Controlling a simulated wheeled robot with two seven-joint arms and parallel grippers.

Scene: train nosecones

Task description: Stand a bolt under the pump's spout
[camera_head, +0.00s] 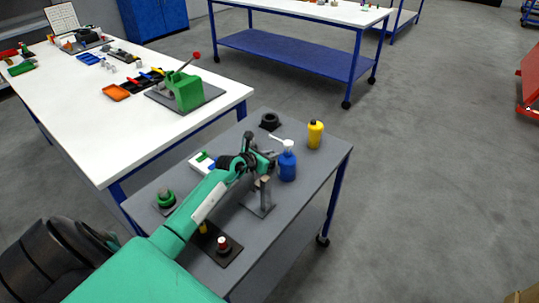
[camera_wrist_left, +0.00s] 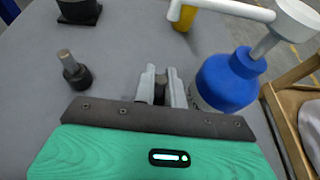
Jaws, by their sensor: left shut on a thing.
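The pump bottle (camera_head: 287,167) is blue with a white top and spout (camera_head: 280,140) pointing left; it stands on the grey cart. In the left wrist view the blue bottle (camera_wrist_left: 228,82) is just right of the jaws and its white spout (camera_wrist_left: 225,9) reaches left beyond them. My left gripper (camera_wrist_left: 160,85) is shut on a dark bolt (camera_wrist_left: 160,90), mostly hidden between the fingers. In the head view the left gripper (camera_head: 268,160) is just left of the bottle. Another bolt (camera_wrist_left: 75,72) stands head down on the cart, left of the jaws. My right gripper is not in view.
A yellow bottle (camera_head: 315,134) and a black round part (camera_head: 269,121) stand at the cart's far end. A post on a grey plate (camera_head: 258,206) is nearer. A red-topped part (camera_head: 222,243) and a green knob (camera_head: 166,197) are near the arm. A white bench (camera_head: 90,130) adjoins at left.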

